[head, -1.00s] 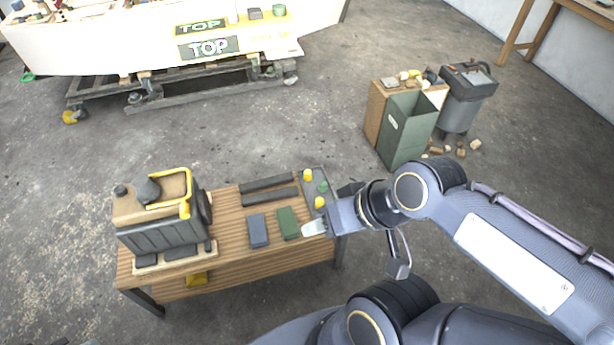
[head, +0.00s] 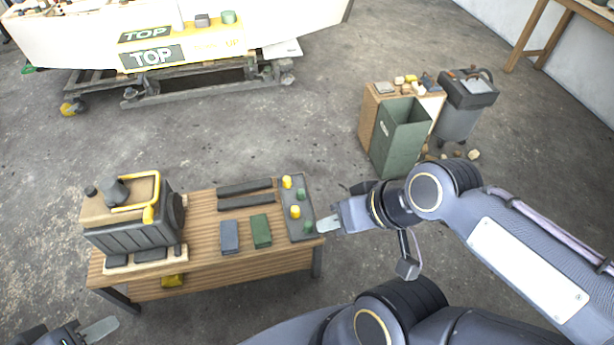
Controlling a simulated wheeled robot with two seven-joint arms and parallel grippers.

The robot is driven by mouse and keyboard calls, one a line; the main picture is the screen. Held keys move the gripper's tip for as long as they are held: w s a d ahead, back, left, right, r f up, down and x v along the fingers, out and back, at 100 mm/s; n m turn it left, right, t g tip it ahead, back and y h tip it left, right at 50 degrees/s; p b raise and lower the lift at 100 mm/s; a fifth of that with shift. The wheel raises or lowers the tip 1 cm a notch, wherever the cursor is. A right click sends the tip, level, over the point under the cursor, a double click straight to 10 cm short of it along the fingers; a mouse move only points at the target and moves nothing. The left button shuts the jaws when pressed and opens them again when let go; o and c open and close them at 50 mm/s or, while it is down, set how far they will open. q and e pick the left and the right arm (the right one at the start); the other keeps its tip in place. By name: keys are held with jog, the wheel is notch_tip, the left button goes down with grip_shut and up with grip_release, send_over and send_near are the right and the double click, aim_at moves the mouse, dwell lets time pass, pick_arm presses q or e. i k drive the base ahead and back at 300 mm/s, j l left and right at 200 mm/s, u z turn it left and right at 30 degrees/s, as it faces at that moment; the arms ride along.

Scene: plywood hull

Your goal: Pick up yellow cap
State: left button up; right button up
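Two yellow caps, a rear one (head: 287,181) and a front one (head: 295,211), stand on a dark grey tray (head: 291,229) at the right end of the wooden table. Green caps (head: 301,194) stand beside them on the tray. My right gripper (head: 338,208) is just right of the tray, its pale finger near the tray's right edge. Its fingers look apart, with nothing visible between them. My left gripper (head: 88,329) is partly in view at the bottom left, below the table; only one pale finger shows clearly.
The wooden table (head: 200,205) also holds a black and tan machine (head: 140,225), dark bars (head: 245,187), a blue-grey block (head: 229,237) and a green block (head: 261,230). A green bin (head: 400,140) stands behind on the right. Floor is open behind the table.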

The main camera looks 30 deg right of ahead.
aim_at(287, 183)
jog(key=l, duration=1.1)
jog(key=k+l, duration=0.1)
jog(key=l, duration=1.05)
jog(key=i+l, duration=0.15)
jog(key=l, duration=0.2)
jog(key=i+l, duration=0.15)
jog(key=l, duration=0.15)
jog(key=i+l, duration=0.1)
jog(key=l, duration=0.25)
jog(key=i+l, duration=0.15)
jog(key=l, duration=0.15)
jog(key=i+j, duration=0.1)
jog(key=i, duration=0.45)
jog(key=i+j, duration=0.1)
jog(key=i, duration=0.4)
